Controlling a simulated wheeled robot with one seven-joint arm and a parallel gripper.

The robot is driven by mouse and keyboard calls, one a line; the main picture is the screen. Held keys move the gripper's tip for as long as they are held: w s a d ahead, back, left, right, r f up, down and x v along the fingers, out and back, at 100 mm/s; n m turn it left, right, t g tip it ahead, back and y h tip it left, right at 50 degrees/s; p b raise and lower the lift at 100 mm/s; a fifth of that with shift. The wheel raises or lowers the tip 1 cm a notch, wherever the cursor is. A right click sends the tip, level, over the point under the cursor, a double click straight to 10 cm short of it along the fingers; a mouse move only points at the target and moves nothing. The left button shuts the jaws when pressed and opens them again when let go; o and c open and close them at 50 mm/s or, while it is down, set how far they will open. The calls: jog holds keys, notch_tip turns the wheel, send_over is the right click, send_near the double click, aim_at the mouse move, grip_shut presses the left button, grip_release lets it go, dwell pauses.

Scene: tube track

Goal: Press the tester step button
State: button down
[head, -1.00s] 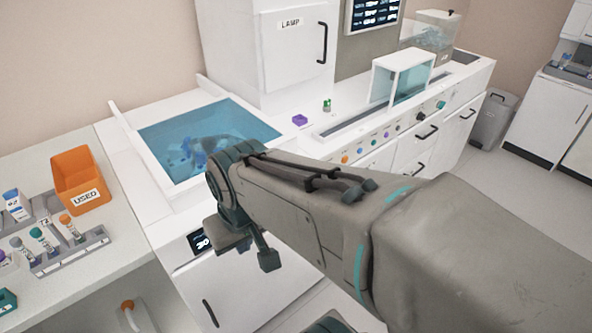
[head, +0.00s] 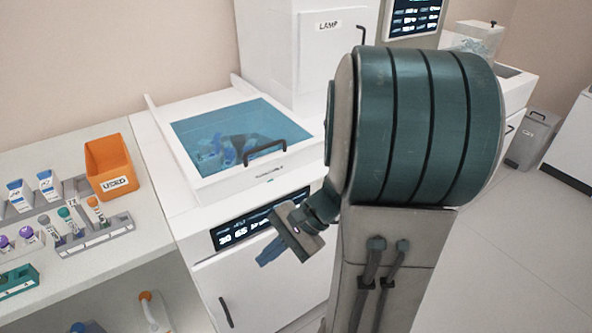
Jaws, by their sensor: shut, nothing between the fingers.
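I cannot make out the tester step button; my large arm covers the right-middle of the head view, where the row of coloured controls on the bench front would show. My gripper (head: 270,252) is shut and empty. It hangs in front of the white cabinet, at the lower edge of the dark display panel (head: 236,233) with lit digits. I cannot tell whether it touches anything.
A bath with a blue clear lid (head: 215,135) and a black handle (head: 265,150) stands behind the gripper. The LAMP cabinet (head: 300,55) is behind it. An orange USED bin (head: 108,160) and tube racks (head: 95,238) fill the left bench.

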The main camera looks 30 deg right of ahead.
jog(key=w+d+f+m+t+b, duration=0.1)
jog(key=w+d+f+m+t, duration=0.15)
jog(key=d+m+t, duration=0.35)
jog(key=w+d+f+m+t+b, duration=0.1)
jog(key=w+d+f+m+t, duration=0.2)
jog(key=d+m, duration=0.35)
jog(key=s+d+f+m+t+h, duration=0.2)
jog(key=d+m+t+h, duration=0.1)
jog(key=d, duration=0.5)
jog(key=s+d+f+m+t+h+b, duration=0.1)
jog(key=s+d+f+m+t+h, duration=0.1)
jog(key=d+m+h, duration=0.4)
jog(key=shift+d+f+m+t+h, duration=0.3)
jog(key=shift+d+f+m+t, duration=0.3)
jog(key=shift+d+t, duration=0.45)
jog(key=shift+w+r, duration=0.1)
jog(key=shift+w, duration=0.05)
jog(key=w+p, duration=0.1)
jog(key=w, duration=1.3)
